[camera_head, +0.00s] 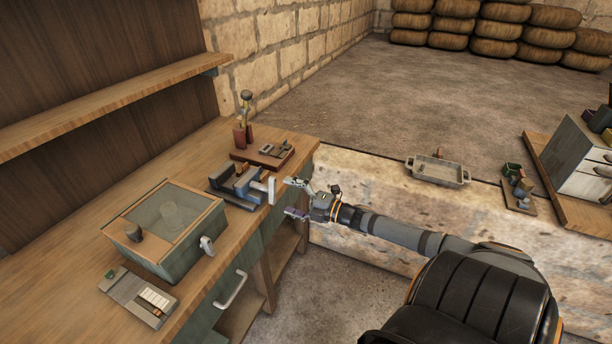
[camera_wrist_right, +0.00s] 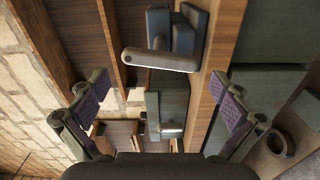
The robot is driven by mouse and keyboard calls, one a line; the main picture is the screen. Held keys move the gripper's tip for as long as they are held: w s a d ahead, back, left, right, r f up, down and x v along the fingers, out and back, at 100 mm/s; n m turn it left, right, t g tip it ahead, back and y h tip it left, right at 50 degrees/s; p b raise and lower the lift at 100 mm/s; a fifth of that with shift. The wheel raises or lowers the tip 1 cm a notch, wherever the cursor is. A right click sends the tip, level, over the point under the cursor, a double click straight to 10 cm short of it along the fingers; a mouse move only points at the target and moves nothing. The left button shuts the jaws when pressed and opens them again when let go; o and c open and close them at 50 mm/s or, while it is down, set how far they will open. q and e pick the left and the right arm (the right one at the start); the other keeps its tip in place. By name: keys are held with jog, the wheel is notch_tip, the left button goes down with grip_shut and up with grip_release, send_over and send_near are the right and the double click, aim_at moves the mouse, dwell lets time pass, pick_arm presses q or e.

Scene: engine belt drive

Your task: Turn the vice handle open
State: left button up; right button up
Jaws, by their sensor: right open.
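The blue-grey vice (camera_head: 228,181) sits on the workbench near its front edge. Its pale handle (camera_head: 271,190) sticks out over the front edge. In the right wrist view the vice (camera_wrist_right: 187,30) is at the top, and the handle (camera_wrist_right: 160,60) lies across the picture as a light bar. My right gripper (camera_head: 297,198) is open and empty, just right of the handle and apart from it. In the wrist view its two purple-padded fingers (camera_wrist_right: 163,97) are spread wide, with the handle above and between them. My left gripper is not in view.
A glass-topped box (camera_head: 165,240) with a pale latch stands left of the vice. A small red-brown board (camera_head: 262,158) with tools lies behind it. A drawer handle (camera_head: 231,289) juts from the bench front. A grey tray (camera_head: 437,171) lies on the stone ledge at right.

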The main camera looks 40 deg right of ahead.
jog(key=v, duration=0.6)
jog(key=shift+s, duration=0.35)
jog(key=shift+d, duration=0.1)
